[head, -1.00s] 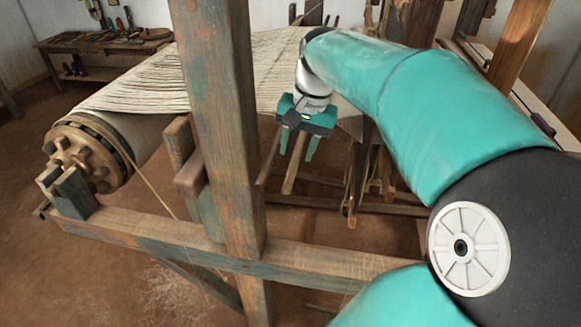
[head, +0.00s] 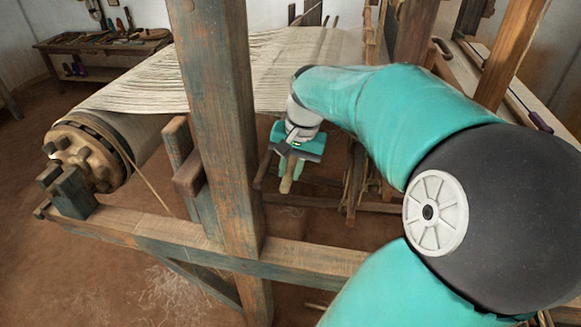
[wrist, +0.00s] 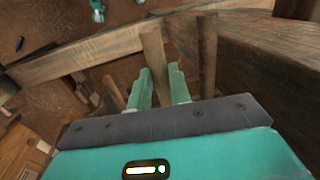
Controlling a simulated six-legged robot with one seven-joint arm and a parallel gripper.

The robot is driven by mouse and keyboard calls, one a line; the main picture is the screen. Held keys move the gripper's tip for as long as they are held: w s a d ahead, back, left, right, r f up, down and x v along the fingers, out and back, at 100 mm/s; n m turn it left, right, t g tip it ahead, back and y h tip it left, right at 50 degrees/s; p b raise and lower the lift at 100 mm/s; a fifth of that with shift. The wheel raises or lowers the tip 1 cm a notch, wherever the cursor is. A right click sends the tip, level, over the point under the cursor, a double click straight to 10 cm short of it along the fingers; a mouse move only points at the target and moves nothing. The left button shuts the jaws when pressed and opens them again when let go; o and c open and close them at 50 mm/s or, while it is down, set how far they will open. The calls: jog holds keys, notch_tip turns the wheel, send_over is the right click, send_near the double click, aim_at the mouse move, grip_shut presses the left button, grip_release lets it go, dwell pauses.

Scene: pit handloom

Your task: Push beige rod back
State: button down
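The beige rod (head: 287,183) is a slim wooden bar with its end showing just below my gripper in the head view. In the wrist view the beige rod (wrist: 153,47) runs up between the two teal fingers. My gripper (head: 289,171) is at the rod, below the cloth and behind the near upright post. In the wrist view my gripper (wrist: 160,70) has one finger on each side of the rod, with little gap, and appears shut on it. The rod's far part is hidden by my gripper and arm.
A thick upright post (head: 218,130) and a long cross beam (head: 190,240) stand between my body and the gripper. The cloth roller (head: 92,150) is at left, with cloth (head: 150,85) stretched above. A darker bar (wrist: 207,55) stands right of the rod.

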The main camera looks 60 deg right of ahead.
jog(key=shift+w+a, duration=0.35)
jog(key=shift+w, duration=0.4)
jog(key=c, duration=1.3)
grip_release()
jog(key=shift+w, duration=0.15)
jog(key=shift+s+d+r, duration=0.1)
jog(key=shift+s+r, duration=0.05)
jog(key=shift+s, duration=0.05)
notch_tip(320, 180, up, 13)
jog(key=s, duration=0.2)
jog(key=shift+s+d+r, duration=0.15)
jog(key=shift+d, duration=0.3)
